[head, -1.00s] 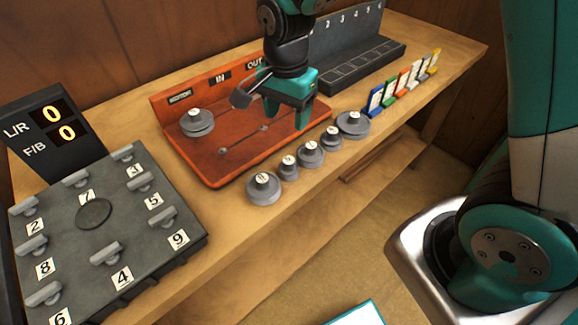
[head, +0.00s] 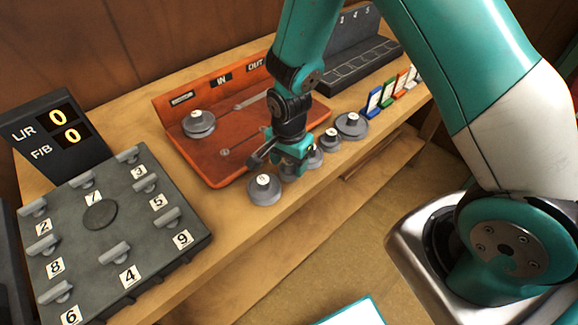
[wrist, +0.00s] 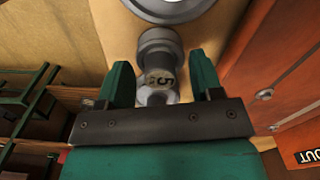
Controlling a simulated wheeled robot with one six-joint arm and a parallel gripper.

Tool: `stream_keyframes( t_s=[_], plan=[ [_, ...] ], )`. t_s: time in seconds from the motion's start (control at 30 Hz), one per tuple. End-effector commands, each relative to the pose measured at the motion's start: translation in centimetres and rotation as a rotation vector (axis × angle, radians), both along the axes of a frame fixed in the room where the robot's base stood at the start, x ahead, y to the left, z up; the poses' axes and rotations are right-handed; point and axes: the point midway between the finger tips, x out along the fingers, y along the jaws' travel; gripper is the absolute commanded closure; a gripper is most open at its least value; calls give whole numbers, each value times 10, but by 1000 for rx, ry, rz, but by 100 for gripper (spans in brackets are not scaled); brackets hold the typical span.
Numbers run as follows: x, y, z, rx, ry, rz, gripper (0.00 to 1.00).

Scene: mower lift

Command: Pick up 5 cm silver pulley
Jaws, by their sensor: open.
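A small silver pulley (wrist: 158,78) marked 5 stands between the two fingers of my gripper (wrist: 162,82) in the wrist view. The fingers are open, one on each side of its narrow marked top, and I see no clear contact. In the head view, my gripper (head: 298,166) is low over the row of silver pulleys at the front of the bench. It largely hides the pulleys beneath it there, so the marked one is hard to make out.
A larger pulley (head: 264,189) stands left of my gripper; others (head: 331,139) and (head: 351,126) stand to its right. The orange tray (head: 218,176), holding a pulley (head: 198,124), lies behind. A grey numbered board (head: 100,240) is at left, coloured cards (head: 388,102) at right.

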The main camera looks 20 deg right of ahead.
Motion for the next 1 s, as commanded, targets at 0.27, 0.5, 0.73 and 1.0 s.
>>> stream_keyframes(
  t_s=[0.27,0.5,0.73,1.0],
  plan=[
    [0,0,-1,0,0,0,52],
    [0,0,-1,0,0,0,80],
    [1,0,3,0,-2,0,80],
    [2,1,41,2,-7,0,80]
  ],
)
